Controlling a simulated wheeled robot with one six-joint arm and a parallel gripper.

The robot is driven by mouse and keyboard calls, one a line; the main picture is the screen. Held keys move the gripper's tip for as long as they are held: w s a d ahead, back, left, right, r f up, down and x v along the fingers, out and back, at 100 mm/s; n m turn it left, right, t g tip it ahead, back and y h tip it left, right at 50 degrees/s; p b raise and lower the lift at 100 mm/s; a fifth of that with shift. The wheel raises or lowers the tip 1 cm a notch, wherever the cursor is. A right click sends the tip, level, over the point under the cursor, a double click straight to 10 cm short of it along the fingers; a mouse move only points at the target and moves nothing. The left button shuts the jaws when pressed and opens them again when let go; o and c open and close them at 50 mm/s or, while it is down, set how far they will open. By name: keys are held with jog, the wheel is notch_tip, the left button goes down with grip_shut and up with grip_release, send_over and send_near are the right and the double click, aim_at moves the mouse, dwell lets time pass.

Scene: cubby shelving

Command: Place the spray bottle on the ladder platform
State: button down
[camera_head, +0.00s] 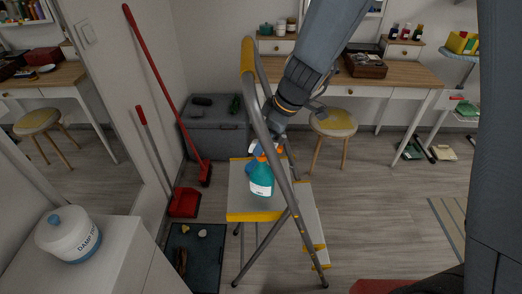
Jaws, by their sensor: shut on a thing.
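The spray bottle (261,181) has a teal body, a white label and a blue and orange spray head. It is upright, and in the picture it lies over the grey, yellow-edged ladder platform (238,203). I cannot tell whether its base touches the platform. My gripper (268,150) comes down from above and is shut on the bottle near its spray head. The fingers are small and partly hidden behind the ladder's grey rail.
The ladder's curved rail (262,115) with a yellow grip rises close beside my arm. A grey storage box (215,135), a red broom (165,90) and a red dustpan (185,203) stand to the left. A stool (334,124) and desk (400,75) are behind. Floor at right is mostly clear.

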jog(key=shift+a+f, duration=0.1)
jog(key=shift+a, duration=0.15)
jog(key=shift+f+p, duration=0.4)
jog(key=shift+f, duration=1.2)
jog(key=shift+f+b, duration=0.25)
jog(key=shift+b, duration=0.2)
jog(key=c, duration=1.6)
grip_release()
jog(key=shift+r, duration=0.15)
jog(key=shift+r+p, duration=0.2)
jog(key=shift+p, duration=0.35)
jog(key=b+v, duration=0.2)
jog(key=v, duration=1)
jog(key=shift+d+f, duration=0.1)
jog(key=shift+d, duration=0.05)
